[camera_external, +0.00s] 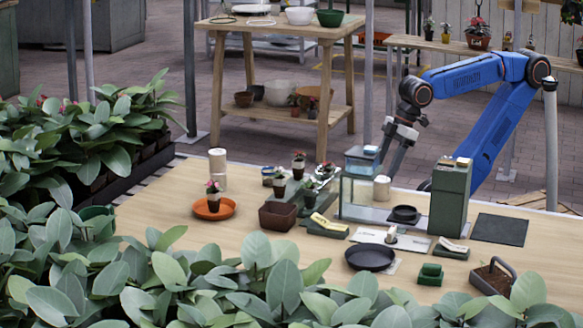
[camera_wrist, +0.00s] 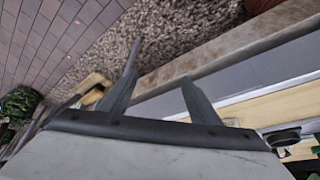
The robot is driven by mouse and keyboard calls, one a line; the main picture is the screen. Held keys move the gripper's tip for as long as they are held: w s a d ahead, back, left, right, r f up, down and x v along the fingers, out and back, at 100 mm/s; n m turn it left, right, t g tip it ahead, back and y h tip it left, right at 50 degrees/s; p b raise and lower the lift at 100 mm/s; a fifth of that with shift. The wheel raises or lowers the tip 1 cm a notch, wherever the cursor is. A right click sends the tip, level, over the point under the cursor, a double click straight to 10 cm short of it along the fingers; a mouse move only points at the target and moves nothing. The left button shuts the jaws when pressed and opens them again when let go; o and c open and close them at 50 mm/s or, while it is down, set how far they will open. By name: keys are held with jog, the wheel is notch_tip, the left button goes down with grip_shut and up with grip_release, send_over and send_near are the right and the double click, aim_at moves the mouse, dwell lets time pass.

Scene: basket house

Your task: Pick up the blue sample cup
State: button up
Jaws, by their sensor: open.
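I cannot make out the blue sample cup for certain. A small pale blue item (camera_external: 370,149) sits on top of the glass case (camera_external: 361,163) in the external view; it is too small to tell whether it is the cup. My gripper (camera_external: 393,160) hangs above the table's far side, just right of that case, pointing down. In the wrist view my gripper's two fingers (camera_wrist: 161,62) are spread apart with nothing between them. No blue cup shows in the wrist view.
The wooden table (camera_external: 150,222) holds an orange saucer (camera_external: 213,208), a brown square pot (camera_external: 277,216), a black round dish (camera_external: 369,257) and a tall green box (camera_external: 450,197). Leafy plants (camera_external: 270,285) crowd the near edge. The wrist view shows gravel (camera_wrist: 185,35) and brick paving (camera_wrist: 60,40).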

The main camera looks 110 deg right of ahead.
jog(key=w+r+n+g+h, duration=0.1)
jog(key=w+r+n+g, duration=0.2)
jog(key=w+r+n, duration=0.85)
jog(key=n+g+h, duration=0.2)
jog(key=n, duration=0.2)
send_near(269, 170)
jog(key=f, duration=0.2)
jog(key=w+f, duration=0.1)
jog(key=f, duration=0.1)
jog(key=shift+a, duration=0.35)
jog(key=shift+x, duration=2.65)
jog(key=shift+s, duration=0.2)
jog(key=shift+r, duration=0.1)
jog(key=c, duration=1.1)
